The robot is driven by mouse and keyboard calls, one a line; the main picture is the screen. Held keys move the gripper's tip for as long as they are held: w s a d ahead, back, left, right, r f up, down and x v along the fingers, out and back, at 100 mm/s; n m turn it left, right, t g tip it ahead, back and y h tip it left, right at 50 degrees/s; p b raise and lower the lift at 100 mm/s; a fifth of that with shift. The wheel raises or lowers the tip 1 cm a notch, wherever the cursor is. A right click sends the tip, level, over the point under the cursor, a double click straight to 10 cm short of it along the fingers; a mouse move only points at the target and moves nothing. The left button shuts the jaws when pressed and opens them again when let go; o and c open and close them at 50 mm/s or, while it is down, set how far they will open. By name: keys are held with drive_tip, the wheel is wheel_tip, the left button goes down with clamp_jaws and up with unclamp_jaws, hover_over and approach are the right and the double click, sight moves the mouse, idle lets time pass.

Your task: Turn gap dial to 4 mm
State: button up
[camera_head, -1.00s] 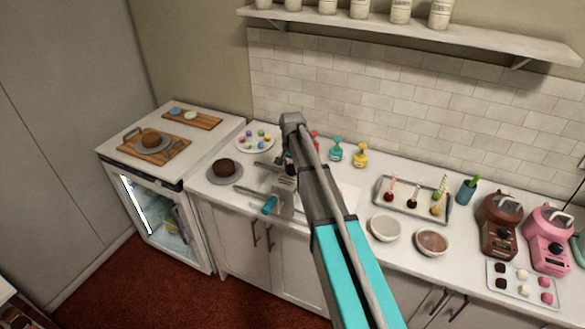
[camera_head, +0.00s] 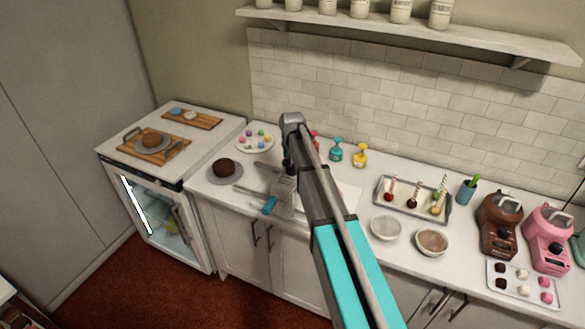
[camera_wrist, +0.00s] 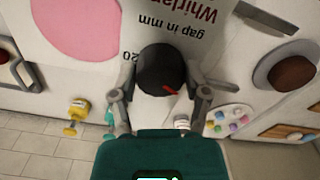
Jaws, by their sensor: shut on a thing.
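The gap dial (camera_wrist: 158,66) is a round black knob with a red pointer mark, on the pale face of a machine. My gripper (camera_wrist: 162,77) has one finger on each side of the dial and is shut on it. The red mark points to the lower right in the wrist view. Upside-down printing reads "gap in mm"; most scale numbers are hidden or too unclear to read. In the head view the grey machine (camera_head: 284,190) has a turquoise handle (camera_head: 269,206). My arm hides the dial there.
A dark cake on a plate (camera_head: 225,169) and a plate of coloured sweets (camera_head: 255,138) stand left of and behind the machine. Teal and yellow bottles (camera_head: 360,157) stand behind my arm. Two bowls (camera_head: 387,228) and a cake-pop tray (camera_head: 413,213) are to the right.

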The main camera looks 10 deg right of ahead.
drive_tip(key=n, duration=0.5)
drive_tip(key=shift+s, duration=0.1)
idle(0.3)
drive_tip(key=o, duration=1.2)
drive_tip(key=shift+c, duration=0.2)
